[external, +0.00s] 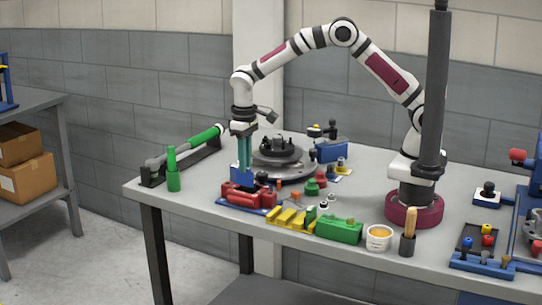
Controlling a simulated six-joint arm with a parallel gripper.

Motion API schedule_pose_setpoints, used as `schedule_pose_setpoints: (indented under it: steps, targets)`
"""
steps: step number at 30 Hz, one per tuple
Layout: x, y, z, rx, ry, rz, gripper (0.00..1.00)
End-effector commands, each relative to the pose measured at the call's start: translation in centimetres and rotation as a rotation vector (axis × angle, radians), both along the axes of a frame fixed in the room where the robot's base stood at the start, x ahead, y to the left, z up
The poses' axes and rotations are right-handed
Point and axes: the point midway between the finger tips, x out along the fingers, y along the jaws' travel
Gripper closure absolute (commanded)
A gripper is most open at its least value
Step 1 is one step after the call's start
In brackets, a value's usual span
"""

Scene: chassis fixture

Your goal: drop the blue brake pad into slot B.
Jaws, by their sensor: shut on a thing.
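My gripper (243,164) points straight down over the left part of the table, its long teal fingers close together. It is shut on the blue brake pad (239,175), a blue block at the fingertips. The pad is upright, just above or behind the red fixture (240,196) on its blue base. I cannot tell whether the pad touches the fixture. No slot lettering is readable, so I cannot tell which opening is slot B.
A round grey turntable (290,172) with a dark part stands behind right of the gripper. Yellow blocks (290,219), a green block (339,230) and a white cup (379,237) line the front edge.

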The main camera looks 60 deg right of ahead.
Motion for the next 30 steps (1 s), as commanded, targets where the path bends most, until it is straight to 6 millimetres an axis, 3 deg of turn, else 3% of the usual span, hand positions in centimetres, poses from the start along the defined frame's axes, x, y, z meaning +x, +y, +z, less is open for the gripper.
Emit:
schedule_pose_setpoints:
  steps: [11, 21, 30]
  targets:
    - [0.0, 0.0, -0.5, 0.0, -0.001, 0.001, 1.0]
    - [0.0, 0.0, -2.5, 0.0, -0.001, 0.001, 1.0]
    - [0.0, 0.0, -2.7, 0.0, -0.001, 0.001, 1.0]
